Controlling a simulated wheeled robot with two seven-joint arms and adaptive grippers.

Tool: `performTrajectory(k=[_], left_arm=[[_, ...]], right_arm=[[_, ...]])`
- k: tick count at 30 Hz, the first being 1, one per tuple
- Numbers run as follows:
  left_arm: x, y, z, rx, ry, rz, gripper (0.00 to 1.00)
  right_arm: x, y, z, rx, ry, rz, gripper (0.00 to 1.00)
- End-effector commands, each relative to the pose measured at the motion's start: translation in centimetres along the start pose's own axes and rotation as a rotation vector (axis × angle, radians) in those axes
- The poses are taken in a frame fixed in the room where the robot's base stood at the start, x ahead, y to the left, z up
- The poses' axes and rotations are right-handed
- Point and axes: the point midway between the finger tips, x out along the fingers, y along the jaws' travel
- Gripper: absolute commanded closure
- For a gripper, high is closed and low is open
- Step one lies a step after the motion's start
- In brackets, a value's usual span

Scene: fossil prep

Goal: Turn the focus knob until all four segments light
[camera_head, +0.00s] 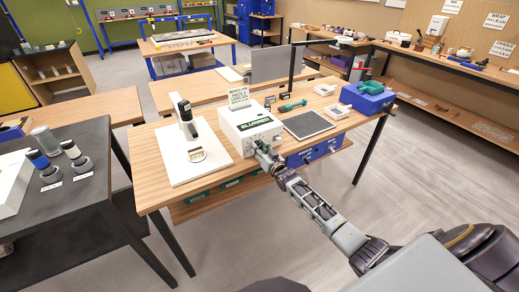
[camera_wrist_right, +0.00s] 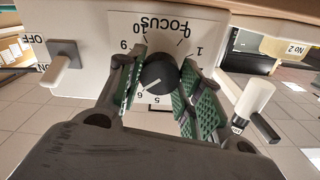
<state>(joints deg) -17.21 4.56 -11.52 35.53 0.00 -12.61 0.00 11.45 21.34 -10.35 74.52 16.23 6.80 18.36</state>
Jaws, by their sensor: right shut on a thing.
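The white control box (camera_head: 250,122) stands on the wooden bench and its display reads BLURRED. The dark round focus knob (camera_wrist_right: 160,73) is on the box face under the word FOCUS, inside a ring of numbers. Its white pointer line aims to the lower left, near the 6. My right gripper (camera_wrist_right: 160,85) is shut on the knob, with a green pad on each side of it. In the head view my right gripper (camera_head: 268,160) is at the front of the box and hides the knob. I cannot make out separate lit segments. My left gripper is not in view.
A toggle switch (camera_wrist_right: 65,58) marked ON and OFF is left of the knob. A microscope (camera_head: 185,118) on a white board stands left of the box. A dark grid mat (camera_head: 307,124) and a blue case (camera_head: 367,98) are to the right.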

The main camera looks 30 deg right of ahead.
Motion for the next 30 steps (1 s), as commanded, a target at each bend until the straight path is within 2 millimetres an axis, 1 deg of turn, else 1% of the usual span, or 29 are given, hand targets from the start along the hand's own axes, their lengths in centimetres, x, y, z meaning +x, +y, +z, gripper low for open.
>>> performTrajectory(k=[1, 5, 6, 10, 11, 23, 30], left_arm=[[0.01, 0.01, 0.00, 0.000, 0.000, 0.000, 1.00], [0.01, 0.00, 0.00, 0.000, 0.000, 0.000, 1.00], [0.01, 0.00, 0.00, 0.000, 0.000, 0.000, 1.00], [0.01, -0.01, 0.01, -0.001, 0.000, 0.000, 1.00], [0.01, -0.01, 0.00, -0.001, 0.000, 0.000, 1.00], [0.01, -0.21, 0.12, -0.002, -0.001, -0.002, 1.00], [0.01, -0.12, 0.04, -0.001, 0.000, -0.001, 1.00]], right_arm=[[-0.08, 0.03, 0.28, 0.000, -0.005, 0.001, 0.88], [-0.08, 0.03, 0.29, -0.001, -0.005, 0.001, 0.88], [-0.08, 0.03, 0.29, -0.001, -0.005, 0.001, 0.60], [-0.06, 0.02, 0.21, -0.001, -0.003, 0.001, 0.43], [-0.05, 0.01, 0.19, -0.001, -0.003, 0.001, 0.41], [-0.11, -0.01, 0.06, -0.002, -0.001, 0.000, 0.41], [-0.95, 0.04, 0.15, -0.001, -0.002, 0.001, 0.41]])
